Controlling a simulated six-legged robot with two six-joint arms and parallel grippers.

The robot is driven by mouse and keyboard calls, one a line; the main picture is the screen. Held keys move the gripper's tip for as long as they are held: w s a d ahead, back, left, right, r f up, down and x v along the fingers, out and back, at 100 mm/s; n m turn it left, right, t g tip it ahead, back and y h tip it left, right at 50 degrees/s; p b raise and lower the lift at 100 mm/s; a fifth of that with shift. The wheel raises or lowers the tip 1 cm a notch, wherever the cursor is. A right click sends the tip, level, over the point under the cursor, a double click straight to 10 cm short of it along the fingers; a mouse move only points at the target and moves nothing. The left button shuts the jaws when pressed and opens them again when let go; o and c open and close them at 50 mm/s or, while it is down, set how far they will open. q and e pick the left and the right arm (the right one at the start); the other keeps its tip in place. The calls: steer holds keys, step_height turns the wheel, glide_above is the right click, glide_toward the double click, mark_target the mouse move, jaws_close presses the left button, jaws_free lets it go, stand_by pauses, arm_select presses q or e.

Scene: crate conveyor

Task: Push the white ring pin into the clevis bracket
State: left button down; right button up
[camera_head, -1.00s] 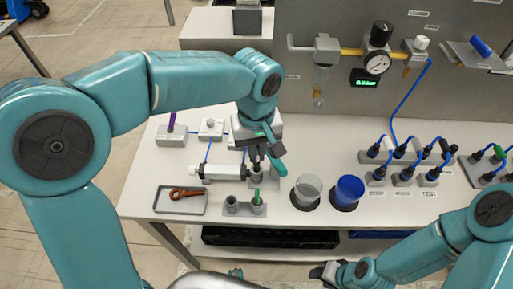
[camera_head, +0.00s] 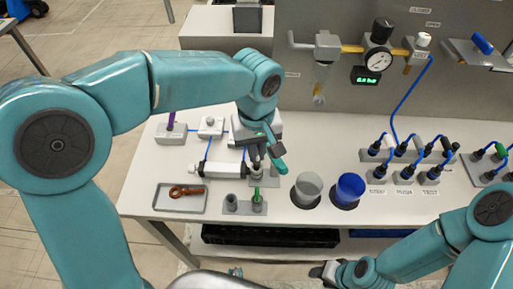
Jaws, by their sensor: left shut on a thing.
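My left gripper (camera_head: 256,162) points down at the right end of the white cylinder (camera_head: 220,170), over the grey clevis bracket (camera_head: 266,182) on the bench. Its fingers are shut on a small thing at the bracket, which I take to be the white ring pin. The fingers and the teal wrist hide most of the pin, so I cannot tell how deep it sits in the bracket. My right gripper (camera_head: 330,272) is low in front of the bench, away from the bracket, and its jaws are too small to read.
A grey tray (camera_head: 160,207) with a brown tool lies at left front. A grey block (camera_head: 232,208) with a green peg stands just in front of the bracket. Blue hoses and fittings fill the right.

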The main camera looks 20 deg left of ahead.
arm_select(q)
steer(key=shift+f+b, duration=0.9)
steer(key=shift+f, duration=0.25)
stand_by(0.7)
steer(key=c, duration=0.6)
jaws_free()
steer(key=shift+r+p, duration=2.55)
steer(key=shift+r, duration=0.55)
steer(key=shift+f, duration=0.1)
